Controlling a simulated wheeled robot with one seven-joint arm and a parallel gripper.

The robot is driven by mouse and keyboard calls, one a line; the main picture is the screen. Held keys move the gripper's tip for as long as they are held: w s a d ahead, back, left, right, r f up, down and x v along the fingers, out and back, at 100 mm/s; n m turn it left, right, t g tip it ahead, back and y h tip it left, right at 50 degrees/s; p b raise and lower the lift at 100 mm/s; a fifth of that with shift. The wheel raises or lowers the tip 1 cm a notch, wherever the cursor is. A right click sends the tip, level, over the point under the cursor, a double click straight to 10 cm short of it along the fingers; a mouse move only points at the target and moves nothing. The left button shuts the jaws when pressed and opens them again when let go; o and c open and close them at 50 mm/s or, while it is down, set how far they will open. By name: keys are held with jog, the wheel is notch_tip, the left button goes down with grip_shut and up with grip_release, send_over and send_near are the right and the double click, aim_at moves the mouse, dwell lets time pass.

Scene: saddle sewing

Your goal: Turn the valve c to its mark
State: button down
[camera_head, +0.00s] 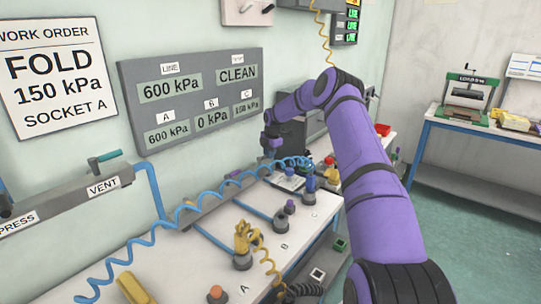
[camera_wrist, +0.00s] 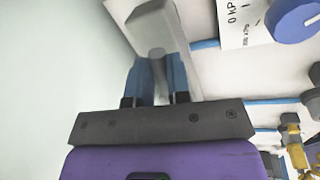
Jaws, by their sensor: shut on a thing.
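In the wrist view my gripper (camera_wrist: 158,65) has its two blue-grey fingers pointing at a long pale grey rail (camera_wrist: 190,30) by the wall. The fingers are closed about a small grey piece between them, which I take to be valve c; its turned position and its mark are hidden. In the head view my gripper (camera_head: 272,148) is by the wall at the far end of the bench. The wall panel (camera_head: 190,95) reads 600 kPa for A, 0 kPa for B and, in small blurred digits, about 150 kPa for C.
A blue knob (camera_wrist: 295,18) beside a 0 kPa label sits right of my gripper. A coiled blue hose (camera_head: 205,205) crosses the bench. A yellow fitting (camera_head: 243,237) stands at socket A. The order sign (camera_head: 57,80) reads FOLD, 150 kPa, SOCKET A.

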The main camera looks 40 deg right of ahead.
jog(key=shift+w+n, duration=0.65)
jog(key=shift+n, duration=0.65)
jog(key=c, duration=1.1)
grip_release()
jog(key=shift+a, duration=0.1)
jog(key=r, duration=0.3)
jog(key=s+r, duration=0.1)
jog(key=r, duration=0.3)
jog(key=s+r, duration=0.1)
jog(key=r, duration=0.2)
jog(key=shift+d+r, duration=0.25)
jog(key=shift+d, duration=0.1)
jog(key=shift+a+r, duration=0.1)
